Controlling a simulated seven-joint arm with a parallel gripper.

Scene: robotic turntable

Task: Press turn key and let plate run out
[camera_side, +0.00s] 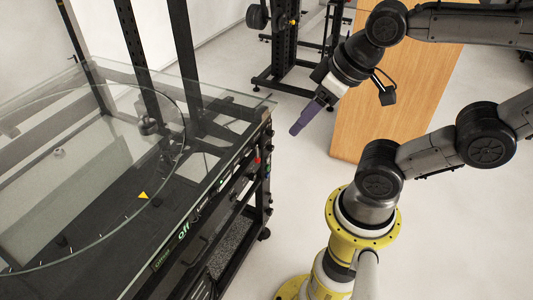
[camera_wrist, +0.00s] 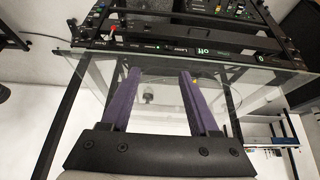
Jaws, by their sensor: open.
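The round glass plate (camera_side: 70,100) lies over a glass top at the left of the side view, with a yellow triangle mark (camera_side: 143,195) near its edge. The control panel (camera_side: 215,197) runs along the front of the table, with small lit keys and a green display reading "off" (camera_side: 183,231). Which key is the turn key is too small to tell. The panel shows inverted at the top of the wrist view (camera_wrist: 170,48). My gripper (camera_side: 297,129) is in the air right of the panel, apart from it. Its purple fingers (camera_wrist: 159,73) are open and empty.
A red button (camera_side: 257,160) is at the panel's far end. Black upright posts (camera_side: 183,60) rise behind the glass. A wooden panel (camera_side: 400,90) stands behind my arm, and a black rack (camera_side: 290,60) stands farther back. The floor between table and arm is clear.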

